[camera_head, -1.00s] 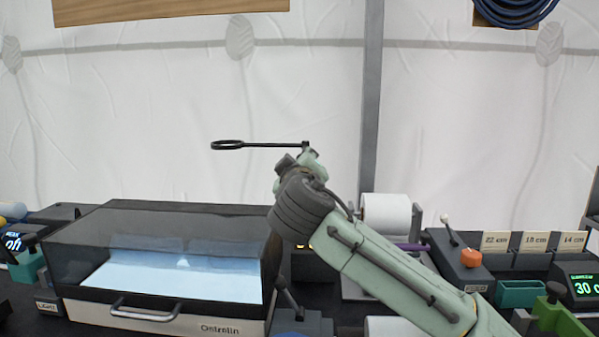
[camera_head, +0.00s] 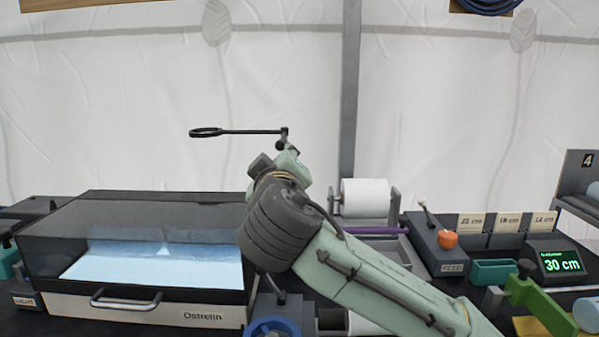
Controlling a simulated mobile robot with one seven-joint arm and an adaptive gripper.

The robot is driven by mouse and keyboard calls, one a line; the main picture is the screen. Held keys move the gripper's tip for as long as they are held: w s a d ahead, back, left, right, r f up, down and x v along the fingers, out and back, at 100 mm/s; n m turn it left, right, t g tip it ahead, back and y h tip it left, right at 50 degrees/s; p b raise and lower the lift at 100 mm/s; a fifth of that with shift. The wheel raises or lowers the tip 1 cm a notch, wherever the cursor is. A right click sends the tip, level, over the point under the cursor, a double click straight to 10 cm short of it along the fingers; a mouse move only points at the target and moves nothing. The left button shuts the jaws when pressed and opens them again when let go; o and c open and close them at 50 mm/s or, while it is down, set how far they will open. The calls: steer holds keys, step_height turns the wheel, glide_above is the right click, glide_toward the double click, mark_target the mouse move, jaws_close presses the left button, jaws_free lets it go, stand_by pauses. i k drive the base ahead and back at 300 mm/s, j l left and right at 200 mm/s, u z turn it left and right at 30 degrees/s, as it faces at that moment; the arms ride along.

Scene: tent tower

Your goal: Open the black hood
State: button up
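The black hood (camera_head: 60,232) is a dark, see-through cover on a white-fronted box at the left of the head view. It is down over the box, with a bright pale surface showing inside. A grey bar handle (camera_head: 126,303) sits on the box's front, left of a printed name. My arm rises from the lower right and bends just right of the hood, covering its right edge. My gripper is not visible; only arm links show.
A black ring on a rod (camera_head: 206,132) stands above the hood, behind my arm. A blue wheel (camera_head: 272,329) is right of the box. A white roll (camera_head: 365,197), a lever unit with an orange knob (camera_head: 448,239) and a green display (camera_head: 562,264) are to the right.

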mark_target(156, 246)
steer(key=k+l, duration=0.1)
steer(key=k, duration=0.4)
steer(key=k+l, duration=0.15)
steer(key=k, duration=0.3)
